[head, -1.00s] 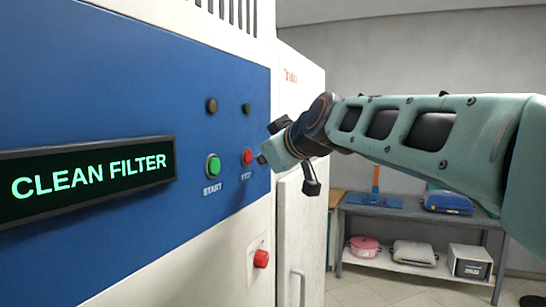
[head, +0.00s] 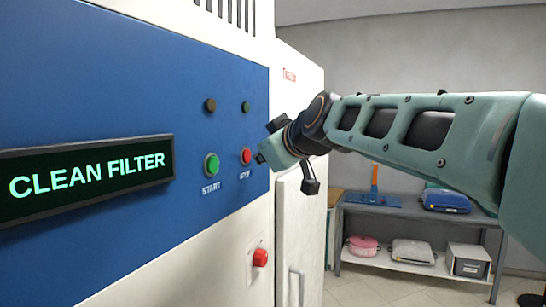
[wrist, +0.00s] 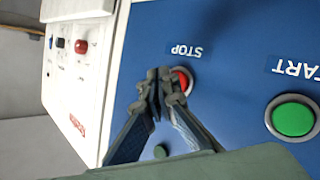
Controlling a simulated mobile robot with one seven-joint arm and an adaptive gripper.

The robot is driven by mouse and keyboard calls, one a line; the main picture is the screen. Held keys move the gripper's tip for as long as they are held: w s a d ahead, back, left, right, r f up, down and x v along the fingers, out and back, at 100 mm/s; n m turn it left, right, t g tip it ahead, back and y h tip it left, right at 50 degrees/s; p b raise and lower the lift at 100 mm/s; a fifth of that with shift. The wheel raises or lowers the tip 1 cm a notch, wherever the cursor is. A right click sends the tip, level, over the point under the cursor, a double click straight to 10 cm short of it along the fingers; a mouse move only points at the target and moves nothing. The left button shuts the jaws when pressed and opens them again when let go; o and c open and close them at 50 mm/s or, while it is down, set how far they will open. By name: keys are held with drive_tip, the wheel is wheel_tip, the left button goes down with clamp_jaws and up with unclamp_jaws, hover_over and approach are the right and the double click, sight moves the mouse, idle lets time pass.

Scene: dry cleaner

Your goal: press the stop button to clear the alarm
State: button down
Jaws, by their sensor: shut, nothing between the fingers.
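The red stop button (head: 246,156) is on the blue control panel (head: 100,85), to the right of the green START button (head: 211,165). My gripper (head: 262,158) is shut and empty, with its tips just right of the stop button in the head view. In the wrist view, the closed fingertips (wrist: 160,84) partly cover the red stop button (wrist: 184,79) beneath the STOP label. I cannot tell whether they touch it. The green START button (wrist: 293,118) is clear of the fingers. The display (head: 88,178) reads CLEAN FILTER in lit green letters.
Two unlit-looking round lamps sit above the buttons, one brownish (head: 210,105) and one dark green (head: 245,107). A red knob (head: 260,257) sticks out of the white panel below. A grey shelf (head: 410,211) with several items stands behind, at the right.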

drive_tip(key=shift+a, duration=0.1)
drive_tip(key=shift+w+a, duration=0.15)
drive_tip(key=shift+a, duration=0.2)
drive_tip(key=shift+w+a, duration=0.1)
drive_tip(key=shift+a, duration=0.25)
idle(0.9)
drive_tip(key=shift+d+b, duration=0.15)
drive_tip(key=shift+b, duration=0.25)
drive_tip(key=shift+s+d+b, duration=0.25)
drive_tip(key=shift+d+b, duration=0.25)
drive_tip(key=shift+d, duration=0.1)
